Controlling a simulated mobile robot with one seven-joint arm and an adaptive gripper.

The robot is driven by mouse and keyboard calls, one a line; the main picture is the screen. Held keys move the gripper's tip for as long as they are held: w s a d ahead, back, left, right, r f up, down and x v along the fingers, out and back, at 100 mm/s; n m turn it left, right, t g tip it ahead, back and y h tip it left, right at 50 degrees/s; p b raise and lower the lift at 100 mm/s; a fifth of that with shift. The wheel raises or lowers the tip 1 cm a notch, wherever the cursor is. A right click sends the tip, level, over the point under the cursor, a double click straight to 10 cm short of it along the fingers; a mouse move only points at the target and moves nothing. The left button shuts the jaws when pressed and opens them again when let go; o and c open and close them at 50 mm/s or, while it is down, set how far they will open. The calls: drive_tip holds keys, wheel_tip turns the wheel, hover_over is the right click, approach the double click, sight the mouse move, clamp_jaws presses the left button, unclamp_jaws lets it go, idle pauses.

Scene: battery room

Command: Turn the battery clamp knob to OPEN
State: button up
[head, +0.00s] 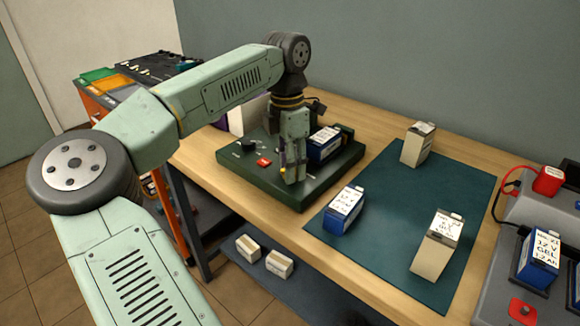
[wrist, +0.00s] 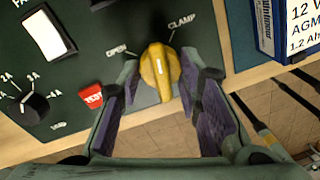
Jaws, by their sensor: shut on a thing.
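The yellow battery clamp knob (wrist: 160,72) sits on the dark green tester panel (wrist: 95,45), with OPEN printed to its left and CLAMP to its upper right. Its white pointer line stands nearly upright in the wrist view, between the two words. My gripper (wrist: 158,82) has a purple-padded finger on each side of the knob and is shut on it. In the head view my gripper (head: 293,178) reaches down to the front of the tester (head: 310,188) and hides most of the knob.
Left of the knob are a red TEST button (wrist: 91,96), a black dial (wrist: 33,107) and a white rocker switch (wrist: 45,35). Several batteries, including a blue one (head: 343,208), stand on the teal mat (head: 385,215). Grey chargers (head: 488,270) are at the right.

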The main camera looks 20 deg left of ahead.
drive_tip(key=n+b, duration=0.1)
drive_tip(key=n, duration=0.4)
drive_tip(key=shift+s+n+b, duration=0.1)
drive_tip(key=shift+n+b, duration=0.2)
drive_tip(key=shift+b, duration=0.05)
drive_tip(key=n+b, duration=0.1)
drive_tip(key=n, duration=0.4)
drive_tip(key=shift+s+d+t+b, duration=0.1)
drive_tip(key=shift+t+b, duration=0.25)
drive_tip(key=shift+t, duration=0.05)
drive_tip(key=shift+n, duration=0.4)
drive_tip(key=o, duration=1.1)
drive_tip(key=shift+o, duration=0.2)
wheel_tip(320, 180, up, 12)
drive_tip(key=shift+a, duration=0.35)
